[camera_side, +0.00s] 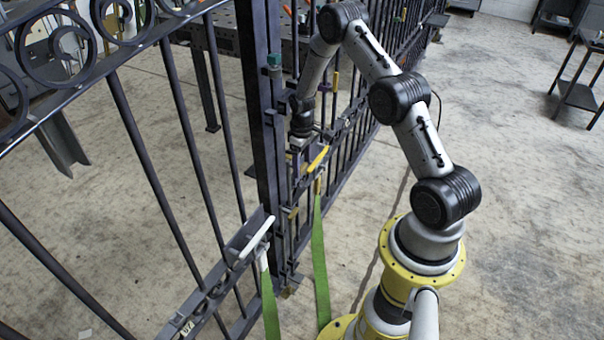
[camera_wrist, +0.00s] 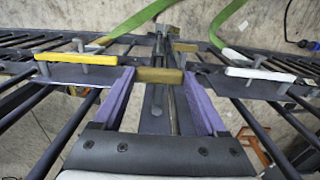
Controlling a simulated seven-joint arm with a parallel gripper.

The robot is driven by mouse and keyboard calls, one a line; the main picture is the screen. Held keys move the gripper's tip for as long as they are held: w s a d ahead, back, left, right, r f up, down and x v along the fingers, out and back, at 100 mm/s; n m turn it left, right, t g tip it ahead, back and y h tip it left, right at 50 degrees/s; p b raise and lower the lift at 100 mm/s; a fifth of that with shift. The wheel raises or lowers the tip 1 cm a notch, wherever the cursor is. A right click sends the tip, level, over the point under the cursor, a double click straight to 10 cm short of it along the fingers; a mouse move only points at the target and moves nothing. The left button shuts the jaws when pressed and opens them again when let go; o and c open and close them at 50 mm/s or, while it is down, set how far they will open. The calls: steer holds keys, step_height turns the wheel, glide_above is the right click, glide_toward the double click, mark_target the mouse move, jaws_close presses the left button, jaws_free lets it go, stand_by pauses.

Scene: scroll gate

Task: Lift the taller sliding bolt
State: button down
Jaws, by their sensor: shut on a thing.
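My gripper (camera_side: 297,163) is at the gate's upright posts in the side view. In the wrist view its two purple fingers (camera_wrist: 160,78) are closed on the ends of a brass-coloured handle (camera_wrist: 159,75), on a dark upright bolt (camera_wrist: 155,107) between them. A second, similar brass handle (camera_wrist: 185,47) sits just beyond it, outside the fingers. The wrist view does not show clearly which bolt is taller. In the side view the held handle is largely hidden by my gripper, and a brass piece (camera_side: 293,212) shows lower on the post.
A yellow lever handle (camera_wrist: 75,56) lies left of the fingers and a white one (camera_wrist: 260,74) lies right. They also show in the side view as yellow (camera_side: 318,158) and white (camera_side: 257,240). Green straps (camera_side: 319,265) hang below. Gate bars flank both sides.

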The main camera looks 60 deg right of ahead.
steer(key=shift+r, duration=0.4)
steer(key=shift+w, duration=0.1)
steer(key=shift+c, duration=1.6)
jaws_free()
steer(key=o, duration=0.3)
step_height(320, 180, up, 14)
steer(key=shift+f, duration=0.1)
